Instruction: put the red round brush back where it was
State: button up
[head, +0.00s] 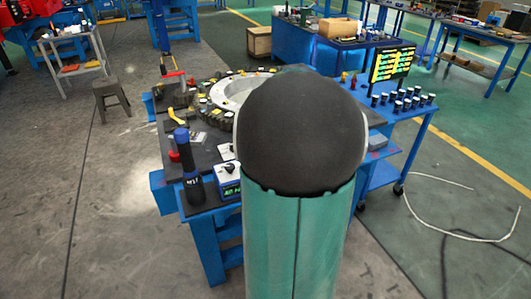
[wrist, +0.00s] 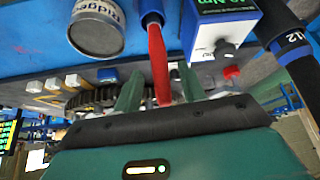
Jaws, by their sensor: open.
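A red stick-like handle (wrist: 158,55), which looks like the red round brush, runs between my fingers in the wrist view. Its upper end meets a dark blue cylindrical part (wrist: 151,18); I cannot tell whether that is part of the brush or a holder. No bristles show. My gripper (wrist: 160,70) is open, with one green finger on each side of the red handle. Gaps seem to show beside it, and its lower end is hidden behind my gripper's body. In the head view my arm covers the gripper and this spot.
A round tin (wrist: 96,35) and a white-blue box with a knob (wrist: 222,32) flank the handle. The box (head: 228,181) stands beside a blue-black cylinder (head: 188,160) on the blue workbench's near side. A large ring (head: 232,92) lies farther back.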

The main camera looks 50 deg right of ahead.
jog(key=v, duration=1.1)
jog(key=w+a+r+n+y, duration=0.1)
jog(key=w+a, duration=0.2)
jog(key=a, duration=0.7)
jog(key=w+a+r+n+y, duration=0.1)
jog(key=w+a, duration=0.1)
jog(key=a, duration=0.8)
jog(key=s+a+f+n, duration=0.1)
jog(key=s+a, duration=0.2)
jog(key=a, duration=0.6)
jog(key=s+a+f+n, duration=0.1)
jog(key=s+a+f, duration=0.1)
jog(key=a, duration=0.8)
jog(key=shift+s+n, duration=0.3)
jog(key=shift+s, duration=0.5)
